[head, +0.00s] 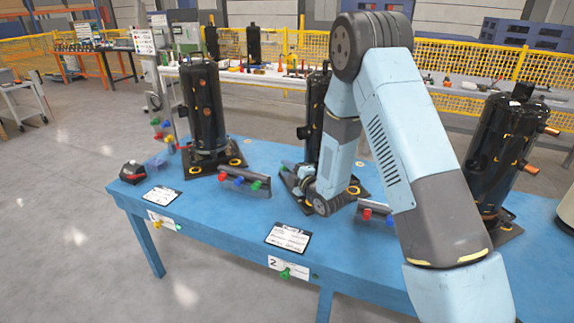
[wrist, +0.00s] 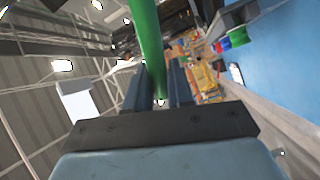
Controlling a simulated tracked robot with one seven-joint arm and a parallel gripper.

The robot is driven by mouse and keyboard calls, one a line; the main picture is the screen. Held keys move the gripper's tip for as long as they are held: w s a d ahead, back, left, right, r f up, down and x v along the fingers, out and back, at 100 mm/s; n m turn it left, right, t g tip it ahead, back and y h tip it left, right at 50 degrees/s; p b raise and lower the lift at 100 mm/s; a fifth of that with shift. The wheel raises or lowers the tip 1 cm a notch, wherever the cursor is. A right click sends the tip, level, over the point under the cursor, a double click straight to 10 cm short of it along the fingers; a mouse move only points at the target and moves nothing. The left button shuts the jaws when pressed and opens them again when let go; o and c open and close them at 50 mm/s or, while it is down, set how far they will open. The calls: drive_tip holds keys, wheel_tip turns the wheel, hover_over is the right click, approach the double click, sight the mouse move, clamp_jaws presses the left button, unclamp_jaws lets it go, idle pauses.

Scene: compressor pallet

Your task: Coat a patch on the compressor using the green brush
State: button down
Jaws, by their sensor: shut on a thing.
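My gripper (wrist: 157,88) is shut on the green brush (wrist: 148,35), whose green handle stands between the two fingers in the wrist view. Its bristle end is out of sight there. In the head view my gripper (head: 297,177) is low at the foot of the middle black compressor (head: 314,115), partly behind my arm. I cannot tell whether the brush touches the compressor. Other black compressors stand at the left (head: 203,108) and right (head: 500,140), each on a dark base plate on the blue table.
The blue table (head: 222,212) carries a left brush rack (head: 245,182) with red, blue and green pieces, and another rack (head: 372,212) partly behind my arm. Clipboards (head: 289,237) lie along the front edge. A red-and-black object (head: 132,172) sits at the left corner.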

drive_tip(key=shift+f, duration=0.1)
drive_tip(key=s+a, duration=0.2)
drive_tip(key=s, duration=0.3)
drive_tip(key=shift+s, duration=0.35)
idle(0.4)
drive_tip(key=shift+s+a, duration=0.1)
drive_tip(key=s, duration=0.1)
drive_tip(key=s+a, duration=0.1)
drive_tip(key=shift+s, duration=0.3)
drive_tip(key=shift+w+d, duration=0.1)
idle(0.8)
drive_tip(key=w+d, duration=0.2)
drive_tip(key=w, duration=0.4)
drive_tip(key=shift+w+d, duration=0.2)
drive_tip(key=shift+w, duration=0.15)
drive_tip(key=shift+w+d, duration=0.3)
drive_tip(key=shift+w, duration=0.5)
idle(1.0)
